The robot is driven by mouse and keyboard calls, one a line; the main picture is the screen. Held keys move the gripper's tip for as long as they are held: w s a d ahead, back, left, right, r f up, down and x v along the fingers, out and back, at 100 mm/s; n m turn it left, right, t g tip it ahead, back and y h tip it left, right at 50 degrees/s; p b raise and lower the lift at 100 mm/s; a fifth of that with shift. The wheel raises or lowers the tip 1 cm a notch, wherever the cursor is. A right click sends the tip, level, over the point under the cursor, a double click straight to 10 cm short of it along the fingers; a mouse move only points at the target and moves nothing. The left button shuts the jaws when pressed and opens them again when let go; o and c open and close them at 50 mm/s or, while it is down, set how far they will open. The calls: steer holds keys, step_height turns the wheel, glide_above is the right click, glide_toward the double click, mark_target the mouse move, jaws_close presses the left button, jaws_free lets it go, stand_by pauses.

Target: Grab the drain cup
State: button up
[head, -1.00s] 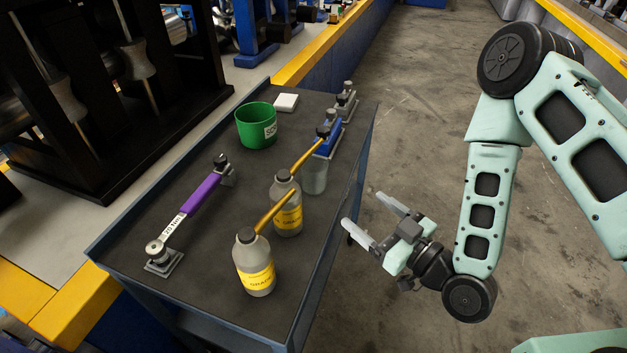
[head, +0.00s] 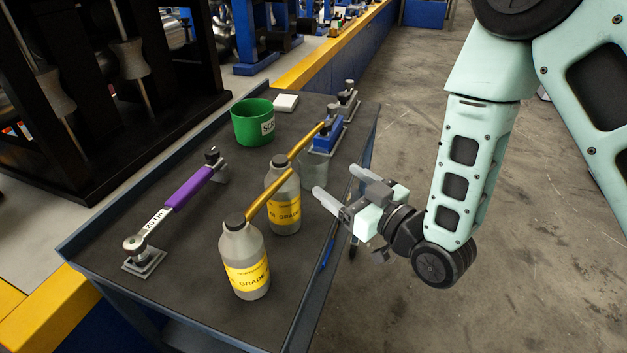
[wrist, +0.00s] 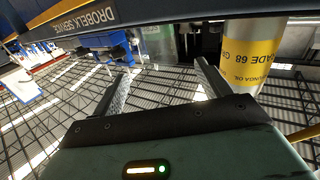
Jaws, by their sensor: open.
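A translucent grey cup (head: 314,172), which I take for the drain cup, stands upright near the cart's right edge, behind the rear grey bottle (head: 283,205). The bottle and my gripper partly hide it. My gripper (head: 338,184) is open and empty at the right edge of the cart, its fingers pointing left toward the cup and bottle. A gap shows between the fingers and the cup. In the wrist view the open fingers (wrist: 160,88) have nothing between them; the yellow-labelled bottle (wrist: 252,50) is up to the right.
A second grey bottle (head: 244,262) stands in front; both have gold spouts. A green bin (head: 252,124), a white block (head: 286,103), a purple-handled torque wrench (head: 190,187) and a blue-handled tool (head: 327,138) are on the dark cart (head: 190,270). The floor right of it is clear.

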mark_target(324, 169)
steer(key=shift+p+x, duration=0.65)
steer(key=shift+x, duration=3.35)
steer(key=shift+w+d, duration=0.1)
steer(key=c, duration=1.1)
